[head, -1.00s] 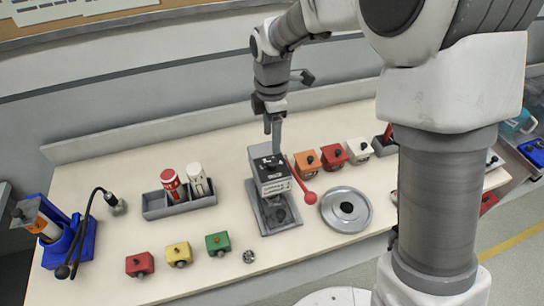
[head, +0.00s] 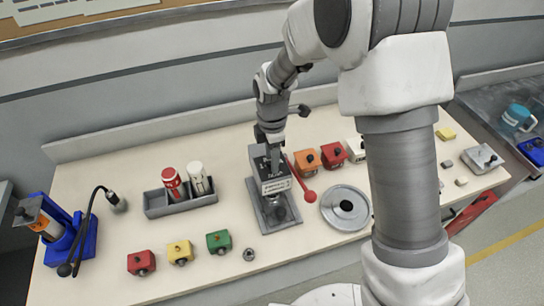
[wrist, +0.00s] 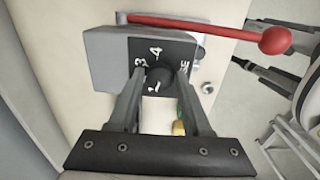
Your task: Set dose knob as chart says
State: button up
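The dose machine (head: 270,176) is a grey and black box on a grey base, with a red ball-ended lever (head: 309,196) at its right. Its top shows in the wrist view, with a black dial plate (wrist: 151,52) bearing white numbers, 1, 3 and 4 among them. A round black dose knob (wrist: 158,81) sits in the plate's middle. My gripper (wrist: 160,95) is open, its two fingers apart on either side of the knob's near edge. I cannot tell whether they touch it. In the head view my gripper (head: 274,150) is at the machine's top and hides the knob.
A board with white papers (head: 60,14) hangs at the upper left, too small to read. Red, yellow and green boxes (head: 180,252) stand in front. A grey rack (head: 180,202) holds two cylinders. A round metal lid (head: 345,208) lies right of the machine.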

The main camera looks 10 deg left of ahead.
grip_shut()
